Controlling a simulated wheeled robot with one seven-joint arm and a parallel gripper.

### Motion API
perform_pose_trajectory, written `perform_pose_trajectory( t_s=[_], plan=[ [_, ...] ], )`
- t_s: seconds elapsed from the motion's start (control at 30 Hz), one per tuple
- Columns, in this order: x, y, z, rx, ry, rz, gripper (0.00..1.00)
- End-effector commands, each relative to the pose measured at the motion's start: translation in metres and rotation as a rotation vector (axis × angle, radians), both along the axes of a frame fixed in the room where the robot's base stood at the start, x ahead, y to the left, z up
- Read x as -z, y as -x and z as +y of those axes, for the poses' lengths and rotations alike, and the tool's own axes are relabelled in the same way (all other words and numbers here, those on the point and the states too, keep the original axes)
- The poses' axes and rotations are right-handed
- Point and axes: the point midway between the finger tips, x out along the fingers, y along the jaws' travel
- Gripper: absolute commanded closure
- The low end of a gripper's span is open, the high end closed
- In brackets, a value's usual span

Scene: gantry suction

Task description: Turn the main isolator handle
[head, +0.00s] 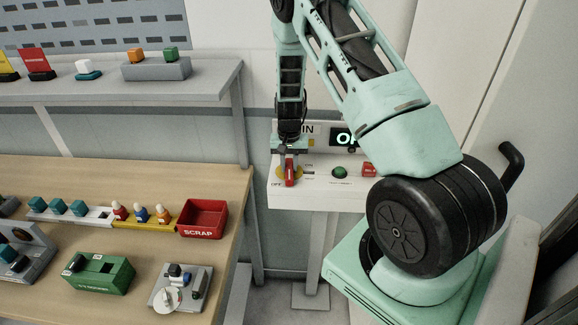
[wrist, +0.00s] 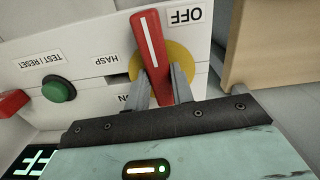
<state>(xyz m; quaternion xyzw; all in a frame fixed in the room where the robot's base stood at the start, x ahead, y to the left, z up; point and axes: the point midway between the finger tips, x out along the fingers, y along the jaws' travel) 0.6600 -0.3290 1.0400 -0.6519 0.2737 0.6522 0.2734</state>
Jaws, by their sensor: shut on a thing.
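The main isolator handle (head: 290,173) is a red lever with a white line, mounted on a yellow disc (head: 281,172) on a white panel. In the wrist view, which shows the panel upside down, the handle (wrist: 148,45) points to the upper left, beside the OFF label (wrist: 184,15). My gripper (head: 290,155) is at the panel in the head view. In the wrist view its two grey fingers (wrist: 161,86) sit on either side of the handle's lower part, shut on it. The ON label is partly hidden by a finger.
The panel also has a HASP label (wrist: 105,61), a green TEST/RESET button (wrist: 58,90) and a red part (wrist: 12,103). A lit display (head: 344,138) is partly covered by my arm. A wooden bench (head: 60,175) with a red SCRAP bin (head: 203,217) stands left.

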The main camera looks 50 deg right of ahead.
Motion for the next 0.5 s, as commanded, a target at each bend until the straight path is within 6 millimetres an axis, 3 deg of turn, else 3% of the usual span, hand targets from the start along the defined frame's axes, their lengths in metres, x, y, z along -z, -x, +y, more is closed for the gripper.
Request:
perform_pose_trajectory(
  t_s=[0.5],
  plan=[
    [0.0030, 0.0023, -0.0048, -0.428, 0.001, -0.003, 1.00]
  ],
)
